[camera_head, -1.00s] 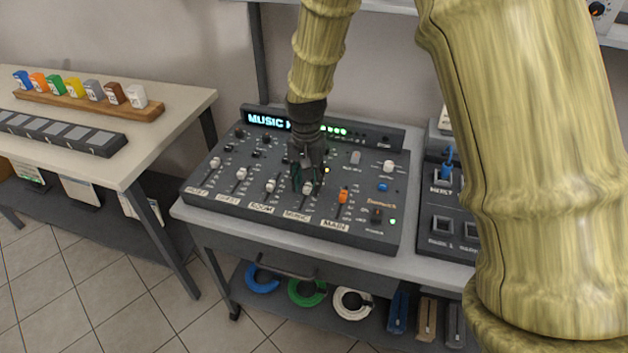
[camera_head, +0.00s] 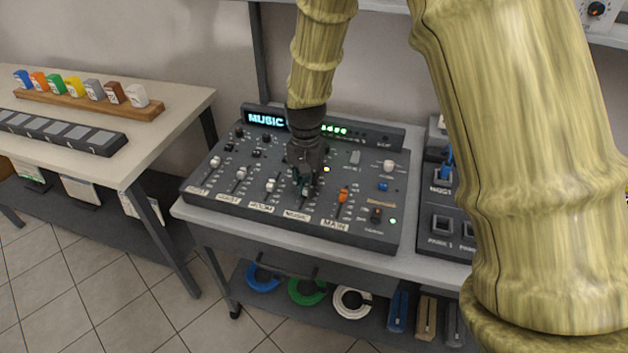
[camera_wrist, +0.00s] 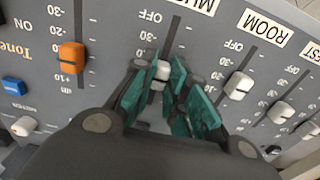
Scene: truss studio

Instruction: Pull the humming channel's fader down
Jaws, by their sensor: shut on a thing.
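The grey mixer (camera_head: 225,196) sits on the bench, and its display (camera_head: 266,119) reads "MUSIC". The music channel's white fader knob (camera_wrist: 160,74) is between the teal-padded fingers of my gripper (camera_wrist: 165,84) in the wrist view. My gripper (camera_head: 305,184) is shut on this knob, partly hiding it in the head view. The knob's slot runs on toward the OFF mark beside the music label (camera_head: 297,216). White knobs of the room channel (camera_head: 270,186) and guest channel (camera_head: 240,173) stand to the left. The orange main fader (camera_head: 343,195) is to the right.
A blue button (camera_head: 383,187) and a white knob (camera_head: 389,167) are on the mixer's right side. A dark switch box (camera_head: 440,222) stands right of the mixer. A side table at left holds a wooden rack (camera_head: 90,103) of coloured blocks.

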